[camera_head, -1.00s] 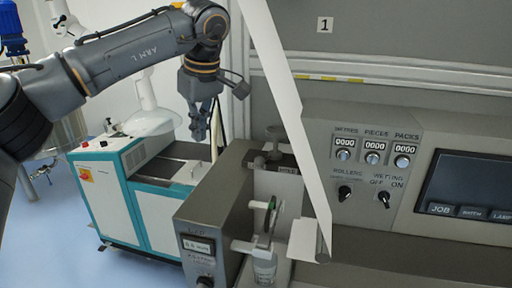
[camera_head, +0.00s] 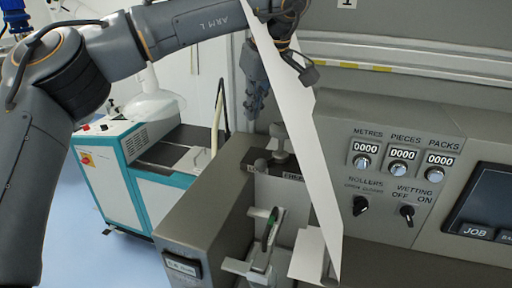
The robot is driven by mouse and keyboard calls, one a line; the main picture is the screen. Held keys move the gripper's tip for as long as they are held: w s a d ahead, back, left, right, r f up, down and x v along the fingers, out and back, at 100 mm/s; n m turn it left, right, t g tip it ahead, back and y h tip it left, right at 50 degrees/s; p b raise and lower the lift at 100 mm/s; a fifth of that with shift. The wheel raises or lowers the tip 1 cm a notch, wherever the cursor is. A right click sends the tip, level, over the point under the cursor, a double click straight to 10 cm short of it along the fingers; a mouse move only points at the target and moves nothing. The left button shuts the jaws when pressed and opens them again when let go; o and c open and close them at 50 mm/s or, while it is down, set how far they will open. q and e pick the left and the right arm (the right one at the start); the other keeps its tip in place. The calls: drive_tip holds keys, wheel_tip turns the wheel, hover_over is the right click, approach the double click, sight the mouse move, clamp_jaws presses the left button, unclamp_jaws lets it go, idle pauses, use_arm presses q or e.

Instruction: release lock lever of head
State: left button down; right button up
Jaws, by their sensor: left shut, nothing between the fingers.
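My left gripper (camera_head: 255,110) is shut and empty. It hangs fingers down, above and slightly left of the grey knob-topped lever (camera_head: 279,140) on the machine's head, apart from it. The white web (camera_head: 300,110) runs down steeply just right of the lever and passes in front of part of my left arm. My right gripper is not in view.
A grey box housing (camera_head: 205,215) with a small display stands left of the head. The control panel (camera_head: 400,170) with counters and knobs is at right. A teal-and-white cabinet (camera_head: 115,185) stands behind left.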

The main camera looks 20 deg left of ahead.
use_arm(q)
drive_tip(key=p, duration=0.2)
hover_over(252, 161)
drive_tip(key=a, duration=0.1)
drive_tip(key=x, duration=0.2)
drive_tip(key=d+x, duration=0.1)
drive_tip(key=x, duration=0.3)
drive_tip(key=shift+s+d+f, duration=0.1)
drive_tip(key=shift+s+f, duration=0.1)
drive_tip(key=shift+f, duration=0.45)
drive_tip(key=p+x, duration=0.1)
drive_tip(key=x, duration=0.2)
drive_tip(key=shift+s+d, duration=0.1)
drive_tip(key=shift+d, duration=0.05)
drive_tip(key=s+d+p, duration=0.2)
drive_tip(key=shift+d+f, duration=0.2)
drive_tip(key=shift+d, duration=0.15)
drive_tip(key=shift+s+d+f, duration=0.1)
drive_tip(key=shift+s+d, duration=0.1)
drive_tip(key=shift+d, duration=0.05)
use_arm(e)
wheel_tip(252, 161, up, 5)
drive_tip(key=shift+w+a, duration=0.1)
use_arm(q)
drive_tip(key=shift+w+a+f, duration=0.1)
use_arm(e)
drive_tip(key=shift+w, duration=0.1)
